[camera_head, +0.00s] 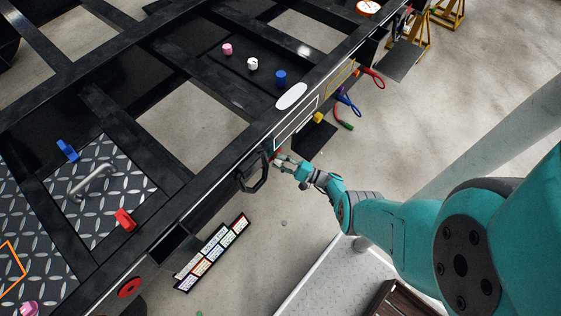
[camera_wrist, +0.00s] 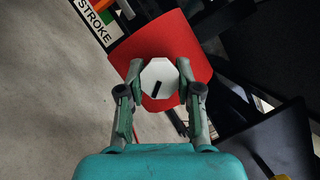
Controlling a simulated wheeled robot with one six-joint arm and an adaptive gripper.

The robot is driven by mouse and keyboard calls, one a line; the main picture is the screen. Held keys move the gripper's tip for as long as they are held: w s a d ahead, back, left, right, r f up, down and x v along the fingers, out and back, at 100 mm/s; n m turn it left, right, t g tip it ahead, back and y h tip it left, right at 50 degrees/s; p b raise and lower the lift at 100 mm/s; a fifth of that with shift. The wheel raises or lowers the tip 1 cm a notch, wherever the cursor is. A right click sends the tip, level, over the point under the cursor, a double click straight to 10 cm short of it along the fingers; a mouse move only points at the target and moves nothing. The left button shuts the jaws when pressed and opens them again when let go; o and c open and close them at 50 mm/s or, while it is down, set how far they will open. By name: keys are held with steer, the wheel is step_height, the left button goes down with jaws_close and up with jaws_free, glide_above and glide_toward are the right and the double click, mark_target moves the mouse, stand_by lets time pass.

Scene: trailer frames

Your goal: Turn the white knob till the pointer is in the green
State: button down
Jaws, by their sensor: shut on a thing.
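The white knob (camera_wrist: 160,84) is eight-sided, with a short black bar on its face. In the wrist view it sits in front of a red plate (camera_wrist: 150,43). My gripper (camera_wrist: 159,70) is shut on the knob, one finger on each side. In the head view my gripper (camera_head: 279,160) is at the side of the black frame, and the knob cannot be made out there. A label reading STROKE (camera_wrist: 92,20), with a green patch beside it, is cut off at the top left of the wrist view. No pointer on a scale can be made out.
A black handle (camera_head: 253,172) sticks out from the frame just left of my gripper. A yellow part (camera_head: 318,117) and coloured hose ends (camera_head: 345,101) hang to the upper right. Pink, white and blue pegs (camera_head: 252,63) stand on the frame.

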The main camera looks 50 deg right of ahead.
stand_by(0.3)
steer(key=c, duration=0.8)
jaws_free()
steer(key=shift+o, duration=0.2)
steer(key=shift+r, duration=0.15)
steer(key=shift+r, duration=1.2)
steer(key=r, duration=0.5)
steer(key=shift+d+r, duration=0.25)
steer(key=shift+r, duration=0.05)
steer(key=shift+a+r, duration=0.15)
steer(key=shift+r, duration=0.7)
